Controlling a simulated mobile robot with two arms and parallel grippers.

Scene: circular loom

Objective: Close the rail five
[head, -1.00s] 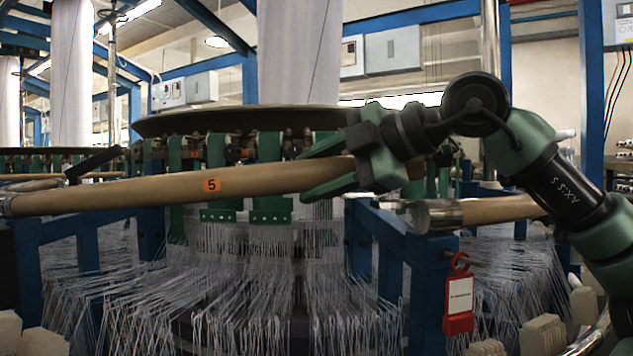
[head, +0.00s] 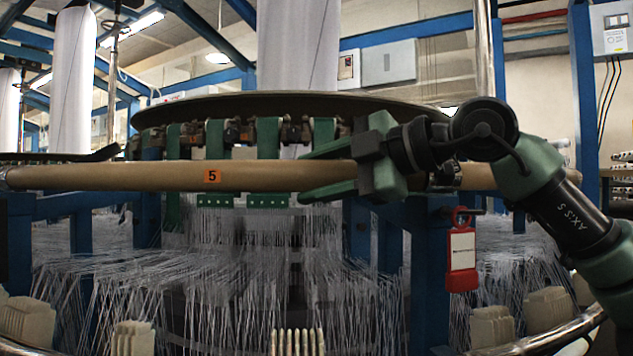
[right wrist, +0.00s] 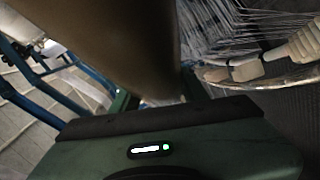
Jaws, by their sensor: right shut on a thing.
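Rail five is a long tan tube (head: 120,178) with an orange "5" label (head: 212,176). It lies nearly level across the front of the loom in the head view. My right gripper (head: 318,176) is shut around the rail, right of the label. In the right wrist view the rail (right wrist: 125,40) runs down into the gripper's green body (right wrist: 200,145). The rail lines up with another tan rail section (head: 480,177) beyond a metal collar (head: 446,178). My gripper and wrist hide the rail's right end, so I cannot tell whether it touches the collar. My left gripper is out of view.
A blue post (head: 430,270) stands below the collar, with a red-and-white tag (head: 461,250) hanging beside it. White threads (head: 240,280) fan out below the rail. A dark round loom rim (head: 290,103) is behind. A curved metal tube (head: 540,338) crosses the lower right.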

